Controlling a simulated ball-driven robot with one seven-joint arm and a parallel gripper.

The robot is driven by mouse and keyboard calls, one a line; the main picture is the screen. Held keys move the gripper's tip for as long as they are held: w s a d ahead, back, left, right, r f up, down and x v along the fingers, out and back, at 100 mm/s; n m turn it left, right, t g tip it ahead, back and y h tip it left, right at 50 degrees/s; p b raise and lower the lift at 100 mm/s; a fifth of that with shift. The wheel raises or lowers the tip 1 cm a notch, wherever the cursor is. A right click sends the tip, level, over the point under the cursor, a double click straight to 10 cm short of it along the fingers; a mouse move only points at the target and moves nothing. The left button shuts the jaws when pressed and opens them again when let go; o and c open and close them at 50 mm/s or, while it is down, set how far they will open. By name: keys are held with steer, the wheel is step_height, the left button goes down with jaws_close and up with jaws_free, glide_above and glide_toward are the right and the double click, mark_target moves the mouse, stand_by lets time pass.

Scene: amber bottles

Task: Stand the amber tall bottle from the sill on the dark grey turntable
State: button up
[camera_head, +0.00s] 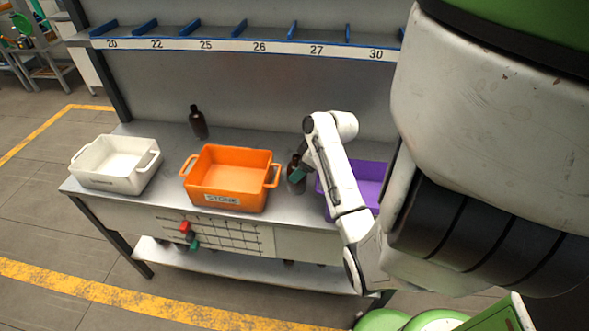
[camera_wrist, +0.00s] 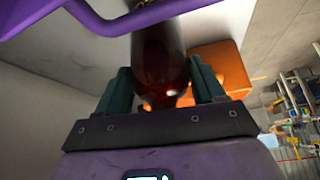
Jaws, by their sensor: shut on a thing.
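My gripper (camera_head: 299,174) is at the bench between the orange bin and the purple bin. In the wrist view its two teal fingers (camera_wrist: 160,82) are shut on an amber bottle (camera_wrist: 160,50), one finger on each side. In the head view this dark amber bottle (camera_head: 294,161) shows partly behind the gripper and looks close to the bench top; I cannot tell whether it touches it. Another dark amber bottle (camera_head: 198,123) stands upright at the back left of the bench. I cannot make out a dark grey turntable or a separate sill.
On the bench (camera_head: 165,190) stand a white bin (camera_head: 97,180), an orange bin (camera_head: 225,198) and a purple bin (camera_head: 369,172), partly hidden by my arm. The purple bin's rim (camera_wrist: 130,20) passes close to the held bottle. A numbered shelf (camera_head: 230,45) runs above the back.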

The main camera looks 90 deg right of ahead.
steer(key=shift+f, duration=0.1)
steer(key=o, duration=1.2)
